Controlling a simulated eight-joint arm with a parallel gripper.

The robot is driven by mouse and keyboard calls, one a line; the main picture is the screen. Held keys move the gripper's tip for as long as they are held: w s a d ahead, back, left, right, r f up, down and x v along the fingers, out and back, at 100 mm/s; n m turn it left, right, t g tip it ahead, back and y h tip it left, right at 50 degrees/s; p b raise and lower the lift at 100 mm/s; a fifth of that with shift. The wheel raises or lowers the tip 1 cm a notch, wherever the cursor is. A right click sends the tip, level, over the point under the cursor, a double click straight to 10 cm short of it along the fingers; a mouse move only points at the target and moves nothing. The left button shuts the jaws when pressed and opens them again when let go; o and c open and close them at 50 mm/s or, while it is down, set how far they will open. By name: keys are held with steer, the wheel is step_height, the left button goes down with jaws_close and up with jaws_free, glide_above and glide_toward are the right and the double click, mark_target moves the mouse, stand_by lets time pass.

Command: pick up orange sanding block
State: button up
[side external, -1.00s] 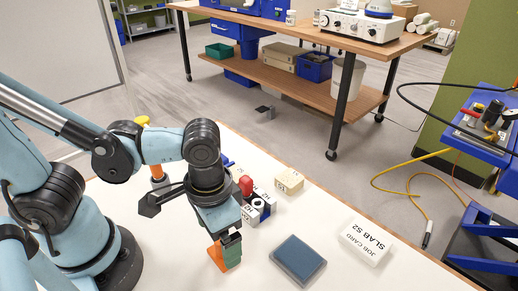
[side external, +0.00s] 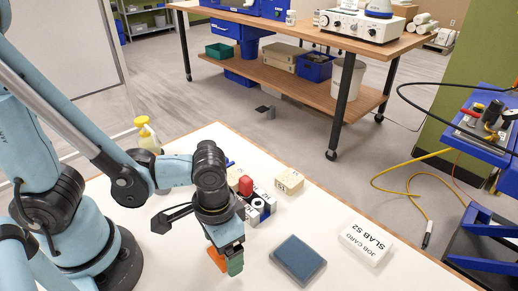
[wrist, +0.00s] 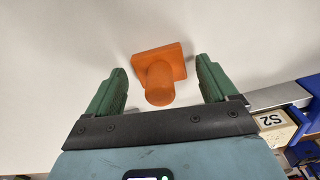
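The orange sanding block (wrist: 160,75) lies on the white table, a flat plate with a rounded knob on top. In the wrist view it sits between and just ahead of the two green fingers of my gripper (wrist: 161,85), with a gap on both sides. My gripper is open and points down. In the side external view the orange block (side external: 216,259) shows low behind and left of my gripper (side external: 230,262), partly hidden by it. I cannot tell how high the fingertips are above the table.
A dark blue pad (side external: 298,260) and a white box marked JOB CARD SLAB S2 (side external: 367,242) lie to the right. Marked blocks, a red-topped item (side external: 246,186) and a tan box (side external: 289,180) stand close behind my gripper. A yellow-topped bottle (side external: 147,137) stands at the back left.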

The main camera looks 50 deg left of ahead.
steer(key=c, duration=1)
steer(key=shift+r, duration=0.15)
steer(key=shift+r, duration=0.75)
steer(key=r, duration=0.1)
steer(key=s+r, duration=0.1)
steer(key=shift+d+r, duration=0.2)
steer(key=shift+r, duration=0.2)
steer(key=s+d+r, duration=0.4)
steer(key=s+r, duration=0.2)
steer(key=s, duration=0.3)
steer(key=shift+s+d+r, duration=0.2)
steer(key=shift+s+d, duration=0.1)
